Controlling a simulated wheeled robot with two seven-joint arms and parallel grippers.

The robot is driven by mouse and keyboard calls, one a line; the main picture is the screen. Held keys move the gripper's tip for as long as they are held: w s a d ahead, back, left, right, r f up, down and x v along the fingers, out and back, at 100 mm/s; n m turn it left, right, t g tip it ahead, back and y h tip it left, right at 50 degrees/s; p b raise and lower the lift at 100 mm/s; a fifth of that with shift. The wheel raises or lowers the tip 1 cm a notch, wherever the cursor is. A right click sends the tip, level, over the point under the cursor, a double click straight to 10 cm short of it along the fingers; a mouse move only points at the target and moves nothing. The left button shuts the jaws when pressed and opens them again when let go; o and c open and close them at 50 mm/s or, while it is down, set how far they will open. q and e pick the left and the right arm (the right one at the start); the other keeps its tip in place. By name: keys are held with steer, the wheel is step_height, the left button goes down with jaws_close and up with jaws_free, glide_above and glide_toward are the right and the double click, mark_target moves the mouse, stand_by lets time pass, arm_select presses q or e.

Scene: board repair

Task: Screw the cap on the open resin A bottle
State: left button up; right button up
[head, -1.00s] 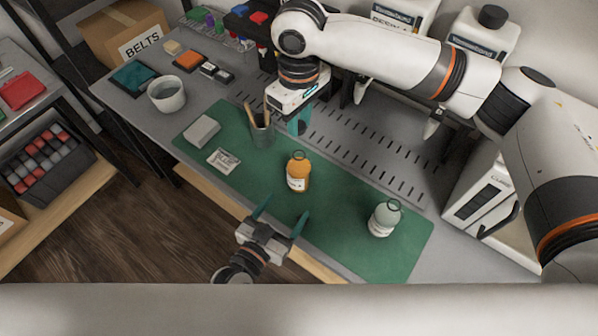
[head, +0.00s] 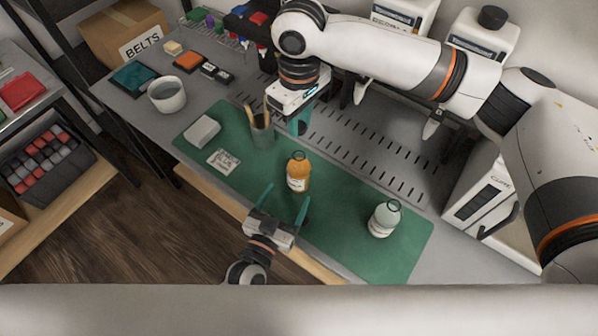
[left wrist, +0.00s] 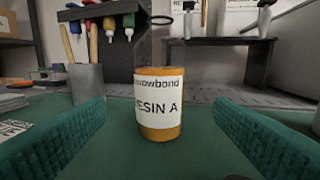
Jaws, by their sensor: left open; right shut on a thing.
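The resin A bottle (head: 298,174), amber with a white label, stands upright on the green mat (head: 345,222). Its neck ends in a dark ring and I see no cap on it. In the left wrist view the bottle (left wrist: 159,105) stands centred ahead, its label reading RESIN A. My left gripper (head: 289,193) is open, its two teal fingers pointing at the bottle from the front, one to each side and apart from it. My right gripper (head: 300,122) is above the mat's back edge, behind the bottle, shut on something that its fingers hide.
A pale bottle (head: 384,218) stands to the right on the mat. A cup with sticks (head: 262,134), a white block (head: 202,130) and a printed card (head: 223,161) are to the left. A white machine (head: 483,205) stands at the right. The mat around the amber bottle is clear.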

arm_select(q)
steer(key=x, duration=0.8)
steer(key=shift+w+d, duration=0.15)
steer(key=shift+c, duration=0.4)
steer(key=c, duration=1.4)
arm_select(e)
glide_above(300, 152)
steer(key=shift+f, duration=2.55)
steer(key=shift+f, duration=0.85)
steer(key=shift+f, duration=0.55)
